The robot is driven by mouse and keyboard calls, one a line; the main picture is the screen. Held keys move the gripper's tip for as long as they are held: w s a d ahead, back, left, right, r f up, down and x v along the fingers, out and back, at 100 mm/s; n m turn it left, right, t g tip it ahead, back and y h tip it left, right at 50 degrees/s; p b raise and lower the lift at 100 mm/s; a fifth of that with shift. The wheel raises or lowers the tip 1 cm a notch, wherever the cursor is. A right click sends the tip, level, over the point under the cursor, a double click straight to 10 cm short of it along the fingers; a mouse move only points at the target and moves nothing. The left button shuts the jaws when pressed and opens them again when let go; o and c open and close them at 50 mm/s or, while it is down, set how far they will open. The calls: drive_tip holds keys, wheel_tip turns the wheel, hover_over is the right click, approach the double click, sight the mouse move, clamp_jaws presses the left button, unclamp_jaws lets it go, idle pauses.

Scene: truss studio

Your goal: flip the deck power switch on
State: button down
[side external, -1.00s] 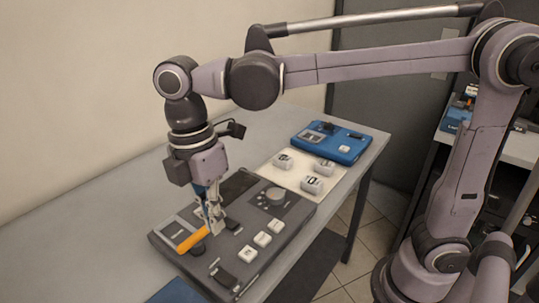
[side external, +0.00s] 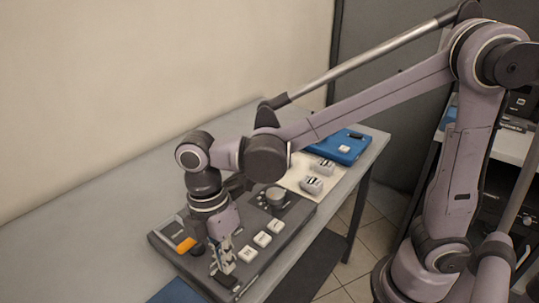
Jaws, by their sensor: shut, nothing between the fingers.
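The dark grey deck (side external: 283,232) lies on the table, with white keys, a round knob and an orange part on its top. A black switch-like part (side external: 229,281) sits at the deck's near end. My gripper (side external: 223,270) points down with its fingers shut and empty, right over or at this part and partly hiding it. I cannot tell whether the fingertips touch it, or which way the switch is set.
White keys (side external: 262,239) stand just right of my gripper. The orange part (side external: 186,244) and a black round knob (side external: 197,249) are to its left. Pale blocks (side external: 312,185) and a blue unit (side external: 345,148) are farther back. The table's left side is clear.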

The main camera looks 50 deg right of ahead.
sight(230, 281)
drive_tip(key=shift+s+f, duration=0.2)
drive_tip(key=shift+f, duration=1.5)
drive_tip(key=shift+f, duration=0.1)
drive_tip(key=shift+s+f+t, duration=0.2)
drive_tip(key=shift+f+t, duration=0.05)
drive_tip(key=shift+t, duration=0.15)
drive_tip(key=shift+w, duration=0.2)
drive_tip(key=shift+w+r, duration=0.3)
drive_tip(key=shift+w, duration=0.3)
drive_tip(key=shift+r, duration=0.1)
wheel_tip(230, 281, up, 14)
drive_tip(key=s, duration=0.1)
drive_tip(key=shift+s, duration=0.35)
